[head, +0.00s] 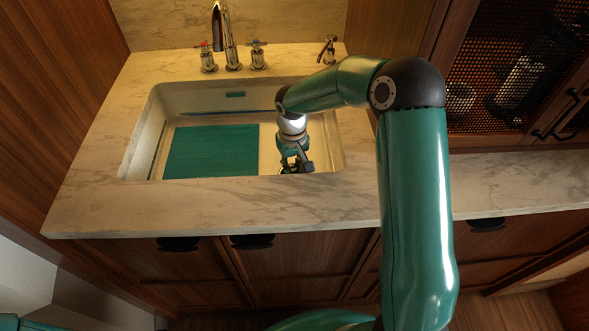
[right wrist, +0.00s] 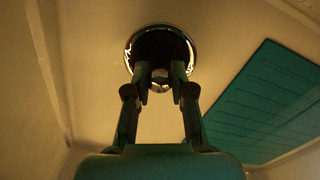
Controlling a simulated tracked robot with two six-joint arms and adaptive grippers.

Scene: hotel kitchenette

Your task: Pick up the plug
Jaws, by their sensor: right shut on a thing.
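The plug (right wrist: 160,84) shows in the right wrist view as a small shiny knob between my fingertips, in front of a dark round drain opening with a chrome rim (right wrist: 132,50). My right gripper (right wrist: 161,74) is shut on it. In the head view my right gripper (head: 295,167) reaches down into the sink (head: 150,130), at its right side, and the plug is too small and covered to make out there. I cannot tell whether the plug sits in the drain or is raised above it. My left gripper is not in view.
A teal ribbed mat (head: 211,151) lies in the sink to the left of my right gripper; it also shows in the right wrist view (right wrist: 262,100). A tap (head: 230,45) with cross handles stands behind the sink. The marble counter (head: 210,210) in front is clear.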

